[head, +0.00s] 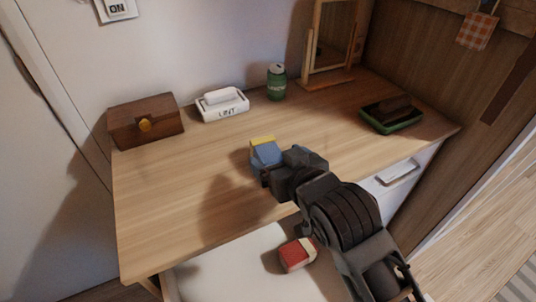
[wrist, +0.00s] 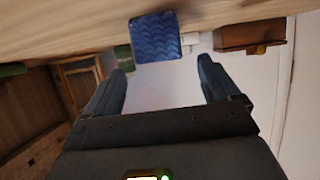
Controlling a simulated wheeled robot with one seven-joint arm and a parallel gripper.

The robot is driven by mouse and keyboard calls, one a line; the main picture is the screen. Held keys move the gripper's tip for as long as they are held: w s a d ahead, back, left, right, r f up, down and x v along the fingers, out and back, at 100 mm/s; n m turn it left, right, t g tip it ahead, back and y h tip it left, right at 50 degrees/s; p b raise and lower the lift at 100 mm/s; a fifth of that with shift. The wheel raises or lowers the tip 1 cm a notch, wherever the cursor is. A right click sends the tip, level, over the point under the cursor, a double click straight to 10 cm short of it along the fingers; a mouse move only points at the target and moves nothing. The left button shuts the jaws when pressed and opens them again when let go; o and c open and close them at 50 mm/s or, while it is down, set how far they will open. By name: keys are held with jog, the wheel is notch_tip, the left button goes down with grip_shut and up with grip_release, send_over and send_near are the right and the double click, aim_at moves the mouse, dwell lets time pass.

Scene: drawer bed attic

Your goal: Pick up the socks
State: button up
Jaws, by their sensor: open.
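A blue block-shaped item with a yellow top (head: 264,152) stands on the wooden desk, close to my gripper (head: 268,176). In the wrist view it shows a wavy blue face (wrist: 155,38), ahead of my gripper (wrist: 163,68) and roughly between the fingers' lines. My gripper is open and empty, low over the desk's front part. A red and white item (head: 297,254) lies on the white surface below the desk's front edge. I cannot tell for sure which of these is the socks. My arm hides part of the desk's front edge.
The desk's left part is clear.

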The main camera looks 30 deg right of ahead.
aim_at(269, 150)
jog(key=shift+p+x, duration=0.3)
jog(key=shift+x, duration=2.45)
jog(key=shift+r, duration=0.1)
jog(key=shift+c, duration=0.4)
jog(key=c, duration=0.9)
jog(key=shift+c, duration=0.4)
jog(key=shift+r, duration=0.1)
